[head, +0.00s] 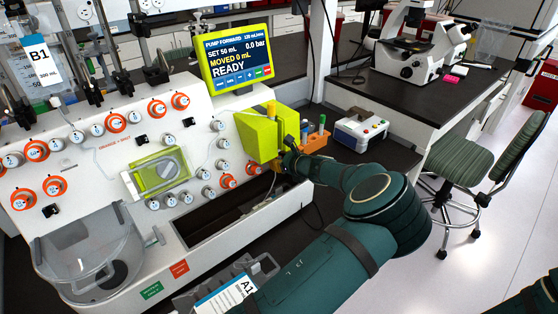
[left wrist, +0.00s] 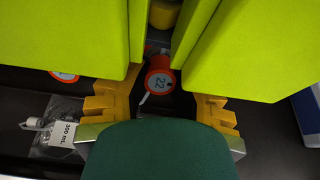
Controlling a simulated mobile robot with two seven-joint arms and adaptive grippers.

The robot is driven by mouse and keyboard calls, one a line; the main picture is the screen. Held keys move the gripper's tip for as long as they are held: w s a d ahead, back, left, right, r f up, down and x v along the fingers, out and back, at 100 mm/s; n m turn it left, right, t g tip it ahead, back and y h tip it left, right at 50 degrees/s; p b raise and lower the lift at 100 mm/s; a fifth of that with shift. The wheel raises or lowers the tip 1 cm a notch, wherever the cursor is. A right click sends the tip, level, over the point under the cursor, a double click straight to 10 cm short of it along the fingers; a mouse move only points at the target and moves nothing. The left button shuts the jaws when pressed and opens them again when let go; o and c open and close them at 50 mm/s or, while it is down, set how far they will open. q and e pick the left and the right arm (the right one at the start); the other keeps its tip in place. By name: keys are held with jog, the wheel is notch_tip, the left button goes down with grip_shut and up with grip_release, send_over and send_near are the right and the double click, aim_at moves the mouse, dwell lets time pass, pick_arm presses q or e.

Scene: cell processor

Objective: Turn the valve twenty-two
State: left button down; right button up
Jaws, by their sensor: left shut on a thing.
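Valve twenty-two (left wrist: 160,82) is an orange-rimmed knob with a pale face marked 22, seen in the left wrist view. My left gripper (left wrist: 160,95) is shut on it, with a finger at each side of the knob. In the head view my left gripper (head: 276,163) is at the right end of the white machine panel (head: 105,165), just under the lime-green housing (head: 260,135). There the arm and gripper hide valve twenty-two. My right gripper is not in view.
The lime housing's two blocks flank the valve closely above my fingers. Other knobs, orange-rimmed and grey, cover the panel. A screen (head: 237,58) reads READY. A microscope (head: 418,45) and chair (head: 462,165) stand right.

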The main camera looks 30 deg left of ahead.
pick_arm(q)
jog(key=shift+n+b, duration=0.5)
jog(key=shift+n, duration=0.7)
jog(key=c, duration=0.7)
grip_release()
jog(key=shift+f, duration=0.1)
jog(key=shift+c, duration=0.2)
jog(key=v, duration=1.2)
